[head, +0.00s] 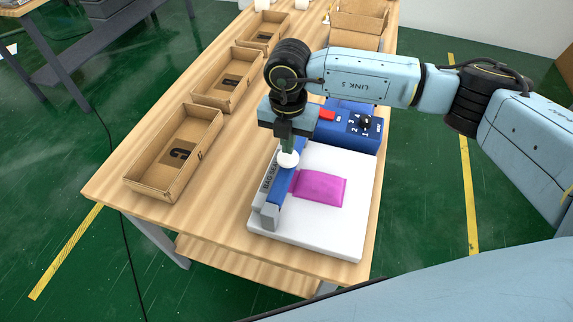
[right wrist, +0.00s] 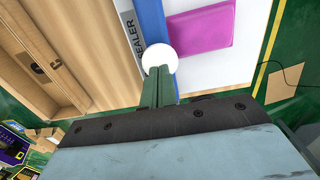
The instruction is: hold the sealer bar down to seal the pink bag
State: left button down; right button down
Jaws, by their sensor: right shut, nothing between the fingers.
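The pink bag (head: 320,188) lies flat on the white plate (head: 345,225) of the sealer, its left edge at the bar. It also shows in the right wrist view (right wrist: 200,27). The blue sealer bar (head: 280,190) runs along the plate's left side, with a white round knob (head: 287,159) on it. My right gripper (head: 289,148) is shut and empty, pointing down with its fingertips at the knob. In the right wrist view the closed fingers (right wrist: 157,85) meet the knob (right wrist: 160,60). I cannot tell how hard they press. My left gripper is not in view.
The blue control box (head: 350,127) with a red switch and black dial stands behind the plate. Open cardboard boxes (head: 150,187) line the table's left side. Bare wooden table (head: 215,215) shows between the boxes and the sealer.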

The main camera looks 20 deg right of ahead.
aim_at(288, 157)
jog(key=shift+f, duration=0.2)
dwell(0.3)
jog(key=shift+f+b, duration=1.7)
jog(key=shift+f, duration=0.45)
jog(key=shift+s+f, duration=0.15)
jog(key=shift+s, duration=0.05)
dwell(0.5)
jog(key=shift+w+r+p, duration=0.15)
jog(key=shift+r+p, duration=2.95)
jog(key=shift+r, duration=1.6)
